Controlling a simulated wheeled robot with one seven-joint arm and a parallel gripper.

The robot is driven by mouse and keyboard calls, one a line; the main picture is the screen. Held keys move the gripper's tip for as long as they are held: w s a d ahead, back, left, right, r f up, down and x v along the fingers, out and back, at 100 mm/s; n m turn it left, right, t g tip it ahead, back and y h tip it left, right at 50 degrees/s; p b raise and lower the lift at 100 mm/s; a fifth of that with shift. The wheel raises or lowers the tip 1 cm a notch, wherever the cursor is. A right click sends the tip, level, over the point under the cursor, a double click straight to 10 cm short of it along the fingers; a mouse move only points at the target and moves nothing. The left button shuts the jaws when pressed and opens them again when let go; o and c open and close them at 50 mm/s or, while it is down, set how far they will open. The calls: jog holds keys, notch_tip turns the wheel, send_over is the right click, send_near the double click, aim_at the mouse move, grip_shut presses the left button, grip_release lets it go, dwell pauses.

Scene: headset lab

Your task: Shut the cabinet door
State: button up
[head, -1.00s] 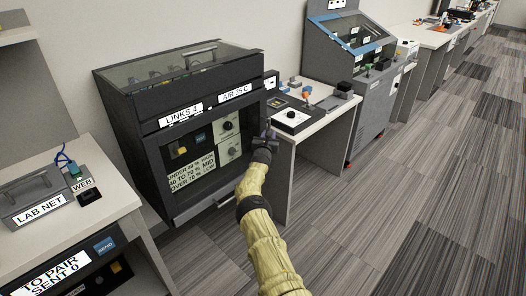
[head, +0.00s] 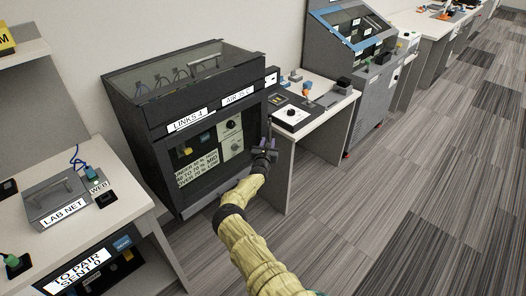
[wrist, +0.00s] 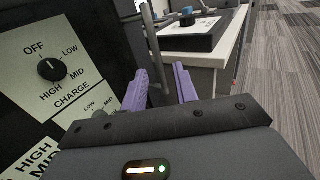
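The dark cabinet (head: 190,149) stands against the wall, with a glass lid on top and labels reading LINKS 4 and AIR IS C across its front. Below them, the front shows a panel with knobs and a label about low, mid and high ranges. A panel with a knob (wrist: 52,68) fills the left of the wrist view. I cannot tell clearly how far the door stands open. My gripper (head: 267,145) is at the right edge of the cabinet front. In the wrist view its two purple fingers (wrist: 160,88) are apart, with a thin grey upright bar (wrist: 151,45) just beyond them.
A white bench (head: 325,110) with small devices adjoins the cabinet on the right; a grey machine (head: 365,75) stands beyond it. At left, another bench (head: 135,200) carries a LAB NET box (head: 58,203). The striped floor (head: 400,220) at right is clear.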

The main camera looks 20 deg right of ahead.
jog(key=p+v, duration=0.4)
jog(key=v, duration=0.5)
jog(key=shift+w+a, duration=0.1)
jog(key=shift+w, duration=0.1)
jog(key=s+d+r+m+g+h+p, duration=0.1)
jog(key=s+d+r+m+g+h, duration=0.25)
jog(key=d+r+m, duration=0.3)
jog(key=s+d+r+m+g+p, duration=0.1)
jog(key=s+r+m+g+p, duration=0.1)
jog(key=s+r+m+g, duration=0.4)
jog(key=s+d+r+m+g+p, duration=0.1)
jog(key=s+d+r+m+g, duration=0.15)
jog(key=s+m+g, duration=0.45)
jog(key=s+a+r+m+t+y+p, duration=0.1)
jog(key=s+a+r+m+y+p, duration=0.1)
jog(key=s+a+r, duration=0.5)
jog(key=s+a+r+m+t+y+p, duration=0.2)
jog(key=s+a+r+m+y, duration=0.2)
jog(key=a, duration=1)
jog(key=s+a+r+m+t+y+p, duration=0.1)
jog(key=s+a+r+m+y+p, duration=0.1)
jog(key=s+a+r+y, duration=0.6)
jog(key=s+a+r+m, duration=0.1)
jog(key=s+a, duration=0.1)
jog(key=s, duration=0.2)
jog(key=shift+a+r, duration=0.35)
jog(key=shift+r, duration=0.05)
